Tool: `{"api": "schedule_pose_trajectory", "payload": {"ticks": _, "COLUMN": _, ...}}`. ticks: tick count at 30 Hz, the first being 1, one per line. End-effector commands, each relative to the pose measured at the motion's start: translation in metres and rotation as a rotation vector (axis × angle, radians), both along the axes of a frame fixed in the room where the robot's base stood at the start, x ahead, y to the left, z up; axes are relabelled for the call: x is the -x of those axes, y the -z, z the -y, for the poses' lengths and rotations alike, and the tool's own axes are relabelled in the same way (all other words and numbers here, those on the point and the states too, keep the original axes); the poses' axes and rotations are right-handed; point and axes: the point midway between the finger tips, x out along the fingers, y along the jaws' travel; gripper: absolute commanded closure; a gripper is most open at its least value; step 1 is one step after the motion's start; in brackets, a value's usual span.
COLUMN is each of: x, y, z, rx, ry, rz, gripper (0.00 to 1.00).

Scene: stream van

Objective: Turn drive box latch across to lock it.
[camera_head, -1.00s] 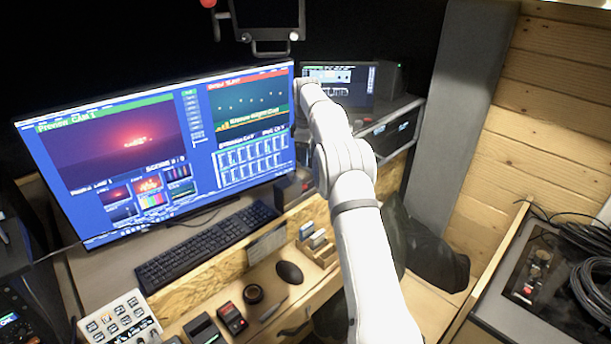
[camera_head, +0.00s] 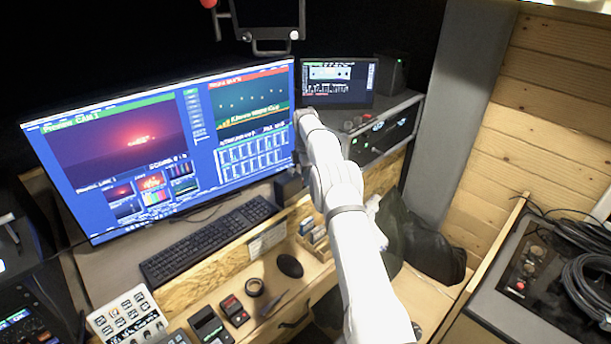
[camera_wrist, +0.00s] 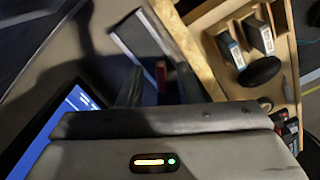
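A small dark box (camera_head: 289,186) stands by the lower right corner of the big monitor, partly behind my arm. It may be the drive box; its latch cannot be made out in the head view. My gripper is hidden behind my white arm there. In the wrist view my gripper (camera_wrist: 160,90) shows two dark fingers apart, blurred. A small red piece (camera_wrist: 161,73) shows between them, beside a dark box with a pale panel (camera_wrist: 138,32). I cannot tell whether the red piece is the latch or whether a finger touches it.
The big monitor (camera_head: 165,150) stands close on the left, with a keyboard (camera_head: 208,240) before it. A wooden tray with upright drives (camera_wrist: 230,50) lies at the right in the wrist view. A black mouse (camera_head: 289,266) is on the lower shelf. A rack unit (camera_head: 380,138) stands behind my arm.

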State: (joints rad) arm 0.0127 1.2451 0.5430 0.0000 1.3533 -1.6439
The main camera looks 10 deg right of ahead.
Motion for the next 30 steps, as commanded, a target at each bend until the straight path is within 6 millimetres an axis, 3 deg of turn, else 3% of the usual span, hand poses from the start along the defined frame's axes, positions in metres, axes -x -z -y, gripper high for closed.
{"api": "schedule_pose_trajectory", "payload": {"ticks": 11, "x": 0.0003, "y": 0.0085, "z": 0.0, "rx": 0.0, "ry": 0.001, "rz": 0.0, "gripper": 0.67}}
{"api": "schedule_pose_trajectory", "payload": {"ticks": 23, "x": 0.0001, "y": 0.008, "z": 0.0, "rx": 0.0, "ry": 0.001, "rz": 0.0, "gripper": 1.0}}
{"api": "schedule_pose_trajectory", "payload": {"ticks": 30, "x": 0.0001, "y": 0.008, "z": 0.0, "rx": 0.0, "ry": 0.009, "rz": 0.001, "gripper": 1.0}}
